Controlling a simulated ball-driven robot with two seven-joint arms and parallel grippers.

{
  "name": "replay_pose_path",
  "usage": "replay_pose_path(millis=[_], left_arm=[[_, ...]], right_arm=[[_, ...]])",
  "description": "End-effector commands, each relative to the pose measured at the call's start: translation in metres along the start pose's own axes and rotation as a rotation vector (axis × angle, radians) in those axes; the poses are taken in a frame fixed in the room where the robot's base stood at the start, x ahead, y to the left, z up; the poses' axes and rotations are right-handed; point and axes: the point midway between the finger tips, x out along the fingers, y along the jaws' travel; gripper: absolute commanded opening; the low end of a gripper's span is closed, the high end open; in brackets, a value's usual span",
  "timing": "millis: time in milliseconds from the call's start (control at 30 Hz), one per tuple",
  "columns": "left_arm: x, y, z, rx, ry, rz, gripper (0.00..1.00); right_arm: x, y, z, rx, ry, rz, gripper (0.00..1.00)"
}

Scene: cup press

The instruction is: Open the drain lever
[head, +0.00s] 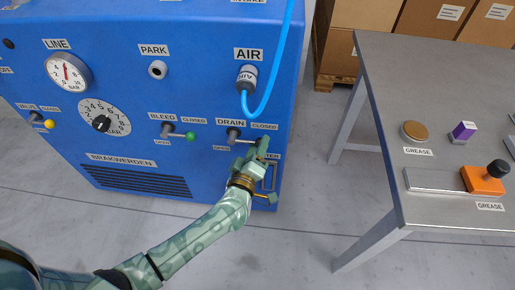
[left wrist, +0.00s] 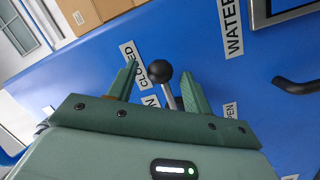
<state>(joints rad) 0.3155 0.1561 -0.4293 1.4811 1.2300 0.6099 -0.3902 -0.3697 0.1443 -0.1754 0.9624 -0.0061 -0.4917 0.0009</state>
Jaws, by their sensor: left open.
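The drain lever (head: 233,134) sits on the blue machine's front under the DRAIN label, with a CLOSED label beside it. In the head view my left gripper (head: 259,151) is at the lever's right end and hides its knob. In the left wrist view the lever's round black knob (left wrist: 159,71) and metal rod show between the two spread fingers of the left gripper (left wrist: 158,84). The knob lies near the CLOSED label. The fingers are open, and I cannot tell whether either touches the lever. My right gripper is not in view.
The bleed lever (head: 190,136) with a green knob is to the left. A blue hose (head: 268,92) hangs from the AIR fitting above. A dark handle (left wrist: 297,86) shows beside the WATER label. A grey metal table (head: 385,150) stands right, with floor between.

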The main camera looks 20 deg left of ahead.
Motion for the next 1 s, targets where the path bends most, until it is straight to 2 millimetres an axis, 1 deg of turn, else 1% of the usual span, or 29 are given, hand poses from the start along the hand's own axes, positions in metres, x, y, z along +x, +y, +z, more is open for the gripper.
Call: replay_pose_path(millis=[167, 200, 267, 300, 333, 367, 600, 667, 700, 867, 1000], left_arm=[[0.0, 0.0, 0.0, 0.0, 0.0, 0.0, 0.5], [0.0, 0.0, 0.0, 0.0, 0.0, 0.0, 0.39], [0.0, 0.0, 0.0, 0.0, 0.0, 0.0, 0.22], [0.0, 0.0, 0.0, 0.0, 0.0, 0.0, 0.11], [0.0, 0.0, 0.0, 0.0, 0.0, 0.0, 0.03], [0.0, 0.0, 0.0, 0.0, 0.0, 0.0, 0.0], [0.0, 0.0, 0.0, 0.013, -0.001, -0.002, 0.0], [-0.001, 0.0, 0.001, 0.027, -0.003, -0.005, 0.0], [-0.001, -0.001, 0.001, 0.04, -0.004, -0.007, 0.0], [0.0, -0.005, 0.003, 0.122, -0.013, -0.02, 0.0], [-0.001, -0.011, 0.006, 0.228, -0.025, -0.037, 0.0]], right_arm=[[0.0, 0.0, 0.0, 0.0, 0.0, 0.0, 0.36], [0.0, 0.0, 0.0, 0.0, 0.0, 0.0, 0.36], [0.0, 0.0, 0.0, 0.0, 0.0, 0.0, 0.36], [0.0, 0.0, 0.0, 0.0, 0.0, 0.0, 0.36], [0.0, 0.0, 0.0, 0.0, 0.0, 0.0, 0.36], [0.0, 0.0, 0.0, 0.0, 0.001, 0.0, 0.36], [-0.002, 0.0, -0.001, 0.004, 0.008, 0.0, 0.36], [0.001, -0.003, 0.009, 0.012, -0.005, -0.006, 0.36], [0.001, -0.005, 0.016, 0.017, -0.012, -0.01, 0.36], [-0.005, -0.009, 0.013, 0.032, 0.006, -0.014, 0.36], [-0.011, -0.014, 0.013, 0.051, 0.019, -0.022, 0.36]])
